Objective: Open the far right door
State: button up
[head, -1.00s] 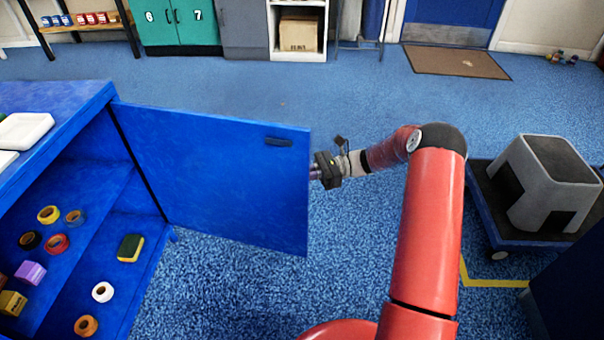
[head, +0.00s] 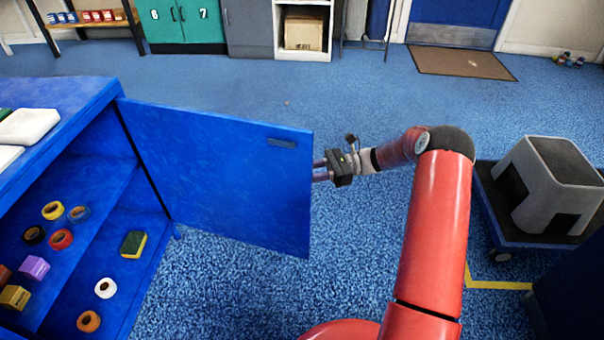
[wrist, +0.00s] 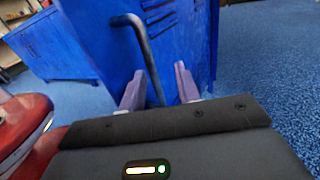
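The blue door (head: 220,180) of the blue cabinet (head: 55,105) stands swung wide open, its inner face toward the head camera. A small dark fitting (head: 281,143) sits near its upper free corner. My gripper (head: 318,171) is just beyond the door's free edge, on its right. Its two purple fingers are apart with nothing seen held between them. In the wrist view my gripper (wrist: 158,86) points at blue panels, with a dark bar handle (wrist: 143,48) just ahead of and between the fingers. I cannot tell whether a finger touches the door.
Tape rolls, a sponge (head: 133,244) and small boxes lie on the cabinet's open shelves. A grey step stool (head: 560,175) stands on a blue trolley (head: 490,215) at right. The blue floor beyond the door is clear. A brown mat (head: 462,63) lies at the back.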

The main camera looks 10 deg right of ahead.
jog(key=d, duration=0.5)
jog(key=shift+w, duration=0.35)
